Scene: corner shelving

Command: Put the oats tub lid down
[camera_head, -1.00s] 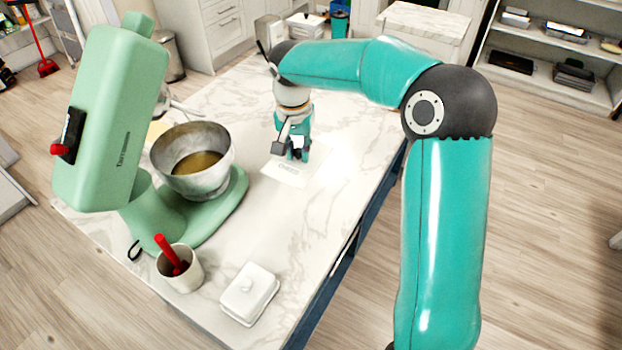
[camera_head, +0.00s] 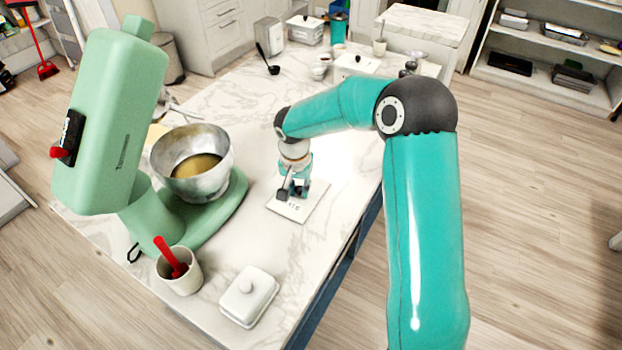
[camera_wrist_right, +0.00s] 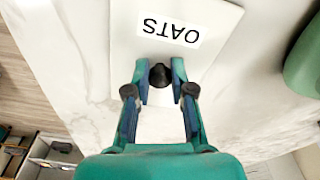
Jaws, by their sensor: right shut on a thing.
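The oats tub lid (camera_head: 309,204) is a flat white square plate with a dark knob. Its "OATS" label is clear in the right wrist view, where the lid (camera_wrist_right: 122,40) fills the top middle. My right gripper (camera_head: 291,193) points down over the lid near the middle of the marble counter. In the right wrist view its two fingers (camera_wrist_right: 160,82) are closed around the dark knob. I cannot tell whether the lid touches the counter or hangs just above it. My left gripper is not in view.
A green stand mixer (camera_head: 105,120) with a metal bowl (camera_head: 215,178) stands left of the lid. A cup with a red-handled tool (camera_head: 185,278) and a white butter dish (camera_head: 248,298) are nearer. Canisters and a black ladle (camera_head: 272,69) are at the back. The counter between is clear.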

